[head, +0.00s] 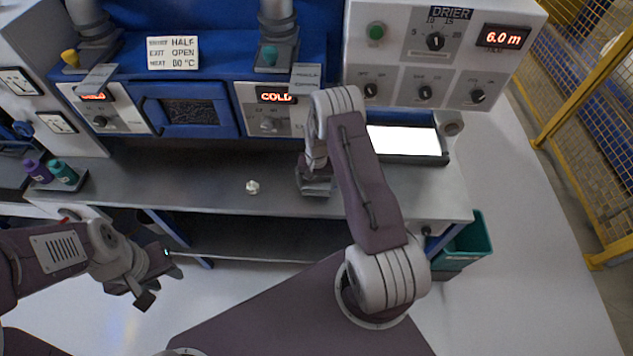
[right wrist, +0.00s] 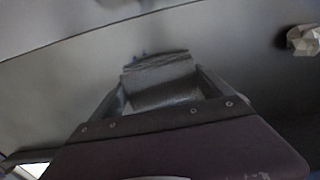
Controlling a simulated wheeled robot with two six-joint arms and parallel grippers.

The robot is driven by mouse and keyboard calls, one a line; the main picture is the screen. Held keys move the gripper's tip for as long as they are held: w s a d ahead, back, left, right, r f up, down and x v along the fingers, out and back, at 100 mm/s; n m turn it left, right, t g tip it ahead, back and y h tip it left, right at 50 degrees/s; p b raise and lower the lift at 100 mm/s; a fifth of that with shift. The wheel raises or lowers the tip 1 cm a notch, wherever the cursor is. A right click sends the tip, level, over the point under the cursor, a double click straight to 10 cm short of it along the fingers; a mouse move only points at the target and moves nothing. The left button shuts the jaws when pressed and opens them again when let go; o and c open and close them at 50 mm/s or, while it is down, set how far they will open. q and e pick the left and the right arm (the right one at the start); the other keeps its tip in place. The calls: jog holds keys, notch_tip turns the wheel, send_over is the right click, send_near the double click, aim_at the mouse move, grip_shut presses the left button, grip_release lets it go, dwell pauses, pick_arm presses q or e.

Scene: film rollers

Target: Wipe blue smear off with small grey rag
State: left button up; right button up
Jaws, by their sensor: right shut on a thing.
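Small blue marks (right wrist: 143,54) show just past the rag's far edge, seemingly part of the blue smear; the rag may cover more. In the head view the arm hides that spot. My left gripper (head: 160,286) is open and empty, in front of the worktop's left part.
A small crumpled white thing (head: 252,187) lies on the worktop left of my right gripper. Purple and teal bottles (head: 62,172) stand at the far left. A lit white panel (head: 405,141) is at the back right. A teal bin (head: 468,245) stands below the right end.

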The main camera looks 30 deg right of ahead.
aim_at(327, 184)
dwell(0.3)
jog(key=shift+f+b, duration=0.85)
jog(key=shift+f, duration=0.2)
jog(key=shift+r, duration=0.1)
jog(key=shift+s+d, duration=0.3)
jog(key=shift+d, duration=0.15)
jog(key=shift+s+d+r+p, duration=0.15)
jog(key=shift+s+d, duration=0.2)
jog(key=shift+d, duration=0.2)
jog(key=shift+s+d+f+p, duration=0.15)
jog(key=shift+s+d, duration=0.15)
jog(key=shift+d, duration=0.25)
jog(key=shift+s+d, duration=0.5)
jog(key=shift+d, duration=0.3)
jog(key=shift+s+d, duration=0.5)
jog(key=shift+d, duration=0.25)
